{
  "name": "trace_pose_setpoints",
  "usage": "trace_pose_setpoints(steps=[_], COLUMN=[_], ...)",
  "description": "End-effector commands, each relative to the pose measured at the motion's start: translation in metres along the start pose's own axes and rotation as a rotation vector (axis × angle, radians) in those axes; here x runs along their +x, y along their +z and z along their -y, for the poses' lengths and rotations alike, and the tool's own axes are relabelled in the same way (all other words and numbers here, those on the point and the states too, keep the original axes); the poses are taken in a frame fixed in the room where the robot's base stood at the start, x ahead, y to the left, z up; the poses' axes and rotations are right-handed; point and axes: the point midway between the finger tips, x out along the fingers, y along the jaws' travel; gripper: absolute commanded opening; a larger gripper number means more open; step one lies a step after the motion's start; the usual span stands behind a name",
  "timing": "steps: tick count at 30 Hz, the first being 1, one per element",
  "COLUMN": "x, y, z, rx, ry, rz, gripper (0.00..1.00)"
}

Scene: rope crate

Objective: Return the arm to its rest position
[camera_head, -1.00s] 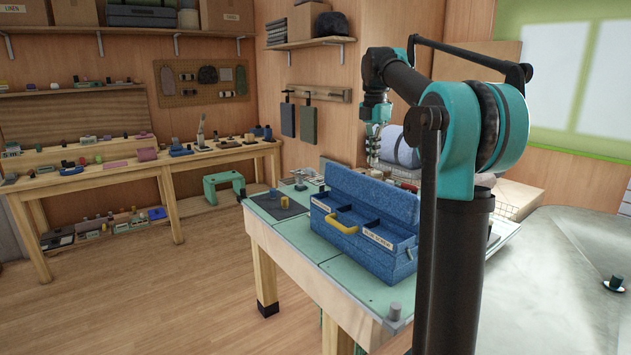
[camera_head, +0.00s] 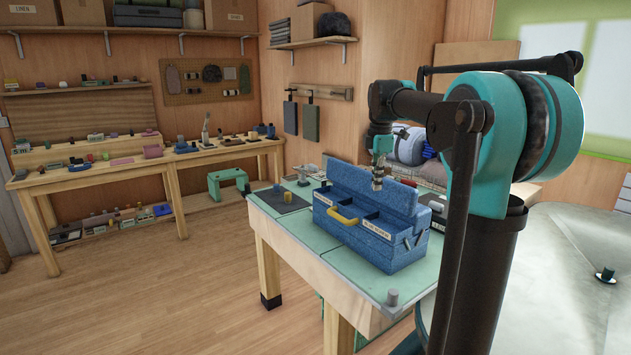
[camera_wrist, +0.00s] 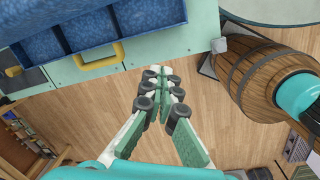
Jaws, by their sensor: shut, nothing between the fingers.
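My gripper (camera_head: 378,180) hangs at the end of my arm, in front of the raised lid of the blue crate in the head view. In the wrist view my gripper (camera_wrist: 160,90) points down with its fingers together and nothing between them. The blue crate (camera_head: 385,246) sits on the green-topped table with its lid up, its compartments showing and a yellow handle (camera_head: 342,217) at its front. Its blue edge (camera_wrist: 58,40) and the yellow handle (camera_wrist: 100,60) also show in the wrist view, left of the fingers.
The green-topped table (camera_head: 335,262) carries a dark mat (camera_head: 282,202) at its far left end. A wooden barrel (camera_wrist: 262,80) shows at the right of the wrist view. A long workbench (camera_head: 100,178) stands along the back wall. The wooden floor (camera_head: 200,290) at left is clear.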

Motion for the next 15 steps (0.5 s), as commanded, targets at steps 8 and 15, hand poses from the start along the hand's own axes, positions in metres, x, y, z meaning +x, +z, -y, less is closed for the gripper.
trace_pose_setpoints(steps=[8,15], x=[0.089,0.184], y=[-0.007,-0.020], z=[0.074,0.178], rx=[0.515,1.090], ry=[0.085,0.169], rz=[-0.017,-0.088], gripper=[0.00,0.00])
